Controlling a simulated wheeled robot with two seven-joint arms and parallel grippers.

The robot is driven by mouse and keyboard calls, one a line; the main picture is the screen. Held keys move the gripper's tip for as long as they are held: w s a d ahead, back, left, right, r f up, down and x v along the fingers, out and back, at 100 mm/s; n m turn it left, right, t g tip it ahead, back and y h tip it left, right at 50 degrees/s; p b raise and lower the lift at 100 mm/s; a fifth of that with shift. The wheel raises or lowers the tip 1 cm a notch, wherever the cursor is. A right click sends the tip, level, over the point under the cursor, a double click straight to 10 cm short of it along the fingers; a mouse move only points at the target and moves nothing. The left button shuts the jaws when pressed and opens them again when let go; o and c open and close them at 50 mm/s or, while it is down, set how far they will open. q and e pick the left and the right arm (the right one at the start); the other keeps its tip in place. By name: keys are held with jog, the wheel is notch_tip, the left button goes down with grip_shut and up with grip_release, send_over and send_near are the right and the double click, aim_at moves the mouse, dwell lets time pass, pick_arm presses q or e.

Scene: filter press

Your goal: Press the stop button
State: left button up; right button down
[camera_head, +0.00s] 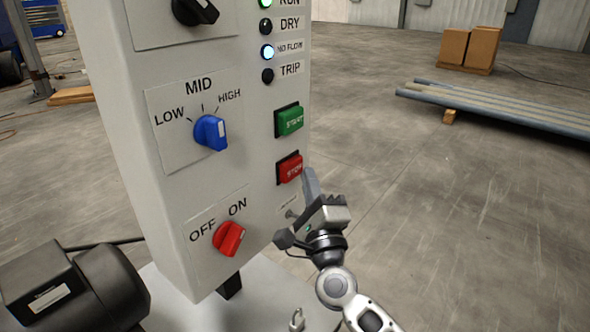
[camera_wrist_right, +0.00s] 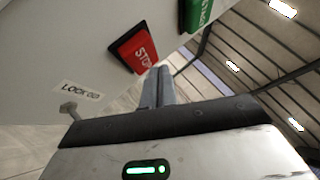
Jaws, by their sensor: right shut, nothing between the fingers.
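The red stop button (camera_head: 290,169) is on the front of the grey control box (camera_head: 150,130), just below the green start button (camera_head: 290,120). In the right wrist view the stop button (camera_wrist_right: 138,50) shows beyond the fingertips, with the start button (camera_wrist_right: 196,12) to its upper right. My right gripper (camera_head: 309,178) is shut and empty. Its fingertips are at the lower right of the stop button in the head view. In the right wrist view the fingertips (camera_wrist_right: 158,72) are just below the button's lower corner; whether they touch it I cannot tell. My left gripper is not in view.
A blue LOW-MID-HIGH knob (camera_head: 210,132) and a red OFF-ON knob (camera_head: 229,238) stick out of the box. A lockout label (camera_wrist_right: 80,91) and small peg (camera_wrist_right: 70,110) are below the stop button. A dark motor (camera_head: 75,290) stands at lower left.

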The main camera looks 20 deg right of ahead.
jog(key=shift+w, duration=0.1)
dwell(1.3)
jog(key=shift+w+a, duration=0.2)
jog(key=shift+w, duration=0.05)
jog(key=shift+w+a, duration=0.35)
jog(key=shift+w, duration=0.2)
dwell(0.8)
jog(key=shift+s+d, duration=0.1)
jog(key=shift+s, duration=0.05)
jog(key=shift+s+d, duration=0.4)
jog(key=shift+s, duration=0.35)
jog(key=s+d, duration=0.1)
jog(key=s, duration=0.2)
jog(key=s+d, duration=0.1)
jog(key=shift+s+d+p, duration=0.15)
jog(key=shift+d+p, duration=0.15)
jog(key=shift+p, duration=0.1)
dwell(0.7)
